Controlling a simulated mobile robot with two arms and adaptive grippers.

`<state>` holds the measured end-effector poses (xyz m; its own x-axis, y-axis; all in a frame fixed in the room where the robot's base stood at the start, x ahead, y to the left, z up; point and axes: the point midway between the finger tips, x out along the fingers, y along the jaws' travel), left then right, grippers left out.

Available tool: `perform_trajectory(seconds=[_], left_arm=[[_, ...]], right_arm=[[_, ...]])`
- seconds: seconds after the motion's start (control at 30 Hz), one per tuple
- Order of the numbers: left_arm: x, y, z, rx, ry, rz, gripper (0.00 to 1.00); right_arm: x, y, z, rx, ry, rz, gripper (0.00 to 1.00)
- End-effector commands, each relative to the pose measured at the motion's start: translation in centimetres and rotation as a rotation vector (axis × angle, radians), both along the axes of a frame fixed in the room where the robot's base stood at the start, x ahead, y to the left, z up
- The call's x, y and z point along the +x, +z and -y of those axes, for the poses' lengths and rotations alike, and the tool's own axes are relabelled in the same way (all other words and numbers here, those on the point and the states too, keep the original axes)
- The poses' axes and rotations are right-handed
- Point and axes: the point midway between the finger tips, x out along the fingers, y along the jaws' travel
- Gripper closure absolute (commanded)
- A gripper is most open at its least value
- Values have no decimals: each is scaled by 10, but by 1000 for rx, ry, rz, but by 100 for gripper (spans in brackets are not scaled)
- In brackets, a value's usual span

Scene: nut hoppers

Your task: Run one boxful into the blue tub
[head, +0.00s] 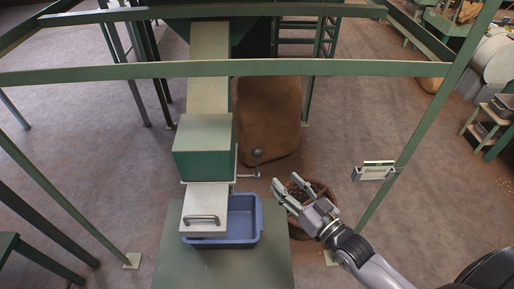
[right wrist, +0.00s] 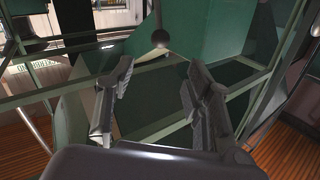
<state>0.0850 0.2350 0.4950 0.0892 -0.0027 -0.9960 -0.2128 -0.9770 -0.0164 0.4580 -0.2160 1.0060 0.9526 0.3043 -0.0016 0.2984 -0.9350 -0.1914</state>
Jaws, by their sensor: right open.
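The blue tub (head: 244,222) stands on a green table under the hopper's outlet, partly covered by a pale plate (head: 204,222) with a grey bar handle (head: 202,219). The tub looks empty where its inside shows. Above it is the green metering box (head: 202,160), fed by a sloping chute (head: 208,88). A lever with a dark ball knob (head: 257,153) sticks out at the box's right side. My right gripper (head: 278,188) is open and empty, right of the tub and lever. In the right wrist view the knob (right wrist: 161,39) lies beyond the open fingers (right wrist: 155,85), apart from them. My left gripper is not in view.
A green frame bar (head: 300,67) crosses in front of the chute, with slanting posts at both sides. A brown sack (head: 269,115) stands behind the lever. A wicker basket (head: 318,190) is on the floor behind my right gripper. The table (head: 222,270) is bare in front of the tub.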

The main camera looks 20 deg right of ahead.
Motion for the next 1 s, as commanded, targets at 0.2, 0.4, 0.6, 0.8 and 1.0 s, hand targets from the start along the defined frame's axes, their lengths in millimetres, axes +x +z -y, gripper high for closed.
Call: perform_trajectory(seconds=[0.2, 0.4, 0.6, 0.8, 1.0], left_arm=[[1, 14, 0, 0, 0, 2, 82], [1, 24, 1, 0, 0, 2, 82], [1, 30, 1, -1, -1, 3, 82], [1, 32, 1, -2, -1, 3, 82], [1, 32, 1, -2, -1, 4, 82]], right_arm=[[46, 4, -14, 2, -1, 4, 53], [87, 5, -28, 2, -1, 4, 53], [119, 3, -38, 2, 0, 3, 53], [134, 2, -43, 1, 1, 2, 53], [136, 1, -44, 1, 1, 2, 53]])
